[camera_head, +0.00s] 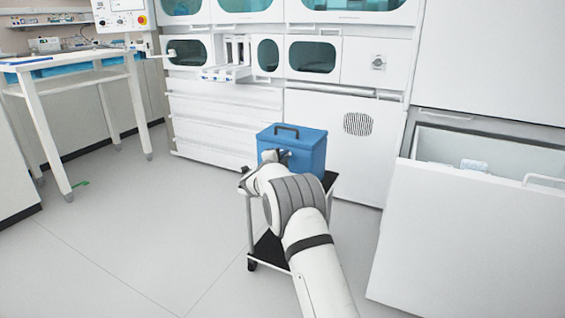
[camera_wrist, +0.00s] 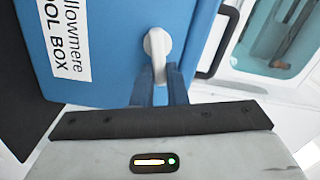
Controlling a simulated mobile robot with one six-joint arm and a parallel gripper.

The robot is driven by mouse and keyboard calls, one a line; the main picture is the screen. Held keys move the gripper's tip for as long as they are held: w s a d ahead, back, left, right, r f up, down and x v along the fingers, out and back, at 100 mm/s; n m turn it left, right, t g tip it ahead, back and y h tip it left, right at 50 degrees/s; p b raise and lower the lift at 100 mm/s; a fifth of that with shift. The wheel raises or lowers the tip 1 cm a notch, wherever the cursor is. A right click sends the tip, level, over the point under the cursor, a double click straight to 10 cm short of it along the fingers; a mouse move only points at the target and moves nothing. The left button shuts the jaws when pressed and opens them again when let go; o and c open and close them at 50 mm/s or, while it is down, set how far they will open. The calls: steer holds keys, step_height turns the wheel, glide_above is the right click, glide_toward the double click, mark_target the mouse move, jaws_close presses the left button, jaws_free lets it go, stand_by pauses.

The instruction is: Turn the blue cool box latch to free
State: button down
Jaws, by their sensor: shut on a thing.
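The blue cool box (camera_head: 306,150) stands on a small trolley in the head view, with a dark handle on its lid. In the wrist view its blue side (camera_wrist: 110,35) fills the upper left, with a white label. The latch (camera_wrist: 157,44) is a light grey lever on that side. My gripper (camera_wrist: 160,75) is at the latch, its two dark fingers shut on the lever's lower end. The lever's tip is hidden between the fingers. In the head view my arm hides the latch and my fingertips.
The trolley (camera_head: 249,222) has a dark lower shelf and castors. An open white drawer (camera_head: 455,240) stands at the right, close to my arm. White cabinets (camera_head: 225,118) stand behind the box. The floor (camera_head: 130,235) to the left is mostly clear, up to a white table (camera_head: 40,120).

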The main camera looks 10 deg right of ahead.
steer(key=shift+d+f+m+b, duration=0.1)
steer(key=shift+f+m+b, duration=0.1)
steer(key=shift+m+b, duration=0.45)
steer(key=shift+d+f+m+b, duration=0.15)
steer(key=shift+m+b, duration=0.3)
steer(key=shift+m, duration=0.4)
steer(key=shift+a, duration=0.1)
steer(key=c, duration=1.4)
jaws_free()
steer(key=shift+c, duration=0.2)
steer(key=shift+a, duration=0.1)
steer(key=p+v, duration=0.2)
steer(key=v, duration=0.5)
steer(key=shift+s+a, duration=0.2)
steer(key=shift+s, duration=0.15)
